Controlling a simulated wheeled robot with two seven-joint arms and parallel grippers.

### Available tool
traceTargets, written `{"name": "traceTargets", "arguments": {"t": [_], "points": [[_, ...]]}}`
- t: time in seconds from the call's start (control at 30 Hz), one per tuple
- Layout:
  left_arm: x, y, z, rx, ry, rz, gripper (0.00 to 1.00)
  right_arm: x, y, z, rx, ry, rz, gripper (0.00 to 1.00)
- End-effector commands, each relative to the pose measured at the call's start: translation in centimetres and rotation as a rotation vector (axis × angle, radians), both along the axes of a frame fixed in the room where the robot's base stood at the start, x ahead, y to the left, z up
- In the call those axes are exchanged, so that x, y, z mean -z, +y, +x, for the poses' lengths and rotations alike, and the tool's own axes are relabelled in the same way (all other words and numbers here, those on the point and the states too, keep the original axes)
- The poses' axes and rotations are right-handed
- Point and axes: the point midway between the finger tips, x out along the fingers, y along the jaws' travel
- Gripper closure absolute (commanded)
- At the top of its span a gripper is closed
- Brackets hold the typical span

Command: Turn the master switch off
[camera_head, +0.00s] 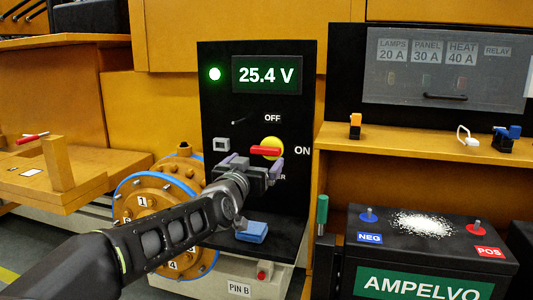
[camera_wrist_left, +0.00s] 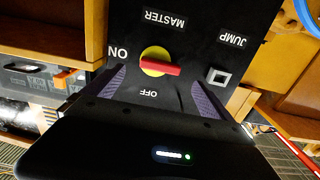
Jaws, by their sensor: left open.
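The master switch is a red handle (camera_head: 265,150) on a yellow disc (camera_head: 276,142) on a black panel. The handle lies level, in line with the ON label (camera_head: 302,151); the OFF label (camera_head: 272,118) is above. In the left wrist view, turned upside down, the red handle (camera_wrist_left: 163,69) lies across the disc, with ON on the left and OFF below. My left gripper (camera_head: 250,164) is open in front of the panel, just below the switch. Its purple fingers stand either side of the handle, with nothing between them. My right gripper is not in view.
The panel's display (camera_head: 267,75) reads 25.4 V beside a lit green lamp (camera_head: 215,74). A square socket (camera_head: 221,144) sits left of the switch. A blue block (camera_head: 252,232) lies on the ledge below. A black battery (camera_head: 430,245) with white powder stands at right.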

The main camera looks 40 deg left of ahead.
Motion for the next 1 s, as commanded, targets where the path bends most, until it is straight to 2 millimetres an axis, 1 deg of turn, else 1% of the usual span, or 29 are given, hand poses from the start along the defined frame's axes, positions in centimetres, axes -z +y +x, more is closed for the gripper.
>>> {"name": "traceTargets", "arguments": {"t": [0.17,0.4,0.53,0.67,0.9,1.0], "points": [[-0.1,0.5,1.5,0.001,0.002,-0.002,0.04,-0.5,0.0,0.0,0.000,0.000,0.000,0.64],[0.0,1.7,5.1,0.000,0.002,-0.001,0.04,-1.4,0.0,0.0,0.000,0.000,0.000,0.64],[-0.1,2.3,6.5,0.000,0.001,0.000,0.04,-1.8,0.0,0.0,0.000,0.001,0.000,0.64],[0.0,2.5,7.2,0.000,0.000,0.000,0.04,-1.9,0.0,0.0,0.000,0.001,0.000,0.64],[0.0,2.5,7.2,0.000,0.000,0.000,0.04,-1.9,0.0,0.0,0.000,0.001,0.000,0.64],[0.0,2.5,7.2,0.000,0.000,0.000,0.11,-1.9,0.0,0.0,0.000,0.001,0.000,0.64]]}}
